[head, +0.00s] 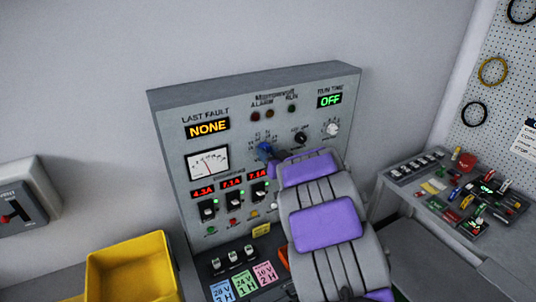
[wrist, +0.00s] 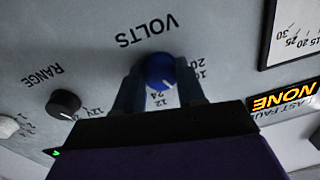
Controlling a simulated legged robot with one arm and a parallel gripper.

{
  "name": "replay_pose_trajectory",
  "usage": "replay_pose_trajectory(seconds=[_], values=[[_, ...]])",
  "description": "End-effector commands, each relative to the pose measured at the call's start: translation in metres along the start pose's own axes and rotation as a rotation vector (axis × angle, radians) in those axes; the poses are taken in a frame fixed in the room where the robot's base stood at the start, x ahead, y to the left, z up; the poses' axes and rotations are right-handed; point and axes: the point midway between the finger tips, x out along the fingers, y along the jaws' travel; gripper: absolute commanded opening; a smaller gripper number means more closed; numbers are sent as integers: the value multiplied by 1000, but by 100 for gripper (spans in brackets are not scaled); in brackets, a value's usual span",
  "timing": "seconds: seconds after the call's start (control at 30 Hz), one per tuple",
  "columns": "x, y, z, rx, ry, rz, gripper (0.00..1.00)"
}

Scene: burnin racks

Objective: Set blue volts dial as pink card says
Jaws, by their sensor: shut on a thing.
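The blue volts dial (head: 264,150) is on the upper middle of the grey panel. In the wrist view, upside down, the blue dial (wrist: 160,70) sits under the word VOLTS, between the two fingers of my gripper (wrist: 160,88). My gripper is shut on the dial. A white pointer mark shows on the dial's lower part, toward the numbers, some of which my fingers hide; I cannot tell its exact setting. The pink card (head: 265,274) lies on the bench at the panel's foot, right of a green card (head: 242,283) and a blue card (head: 221,290). Its small print seems to end in 2 H.
A black range dial (wrist: 64,104) is beside the volts dial; a white dial (head: 332,129) is further right. Switches (head: 233,199) line the lower panel. A yellow bin (head: 130,270) stands at left. A cluttered side bench (head: 455,195) is at right.

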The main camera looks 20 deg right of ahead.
Motion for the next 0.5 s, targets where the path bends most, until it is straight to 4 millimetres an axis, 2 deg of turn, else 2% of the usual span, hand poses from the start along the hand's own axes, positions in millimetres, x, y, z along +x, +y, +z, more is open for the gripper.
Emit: replay_pose_trajectory(seconds=[0.5], values=[[0, 1, 2, -387, -26, 5, 9]])
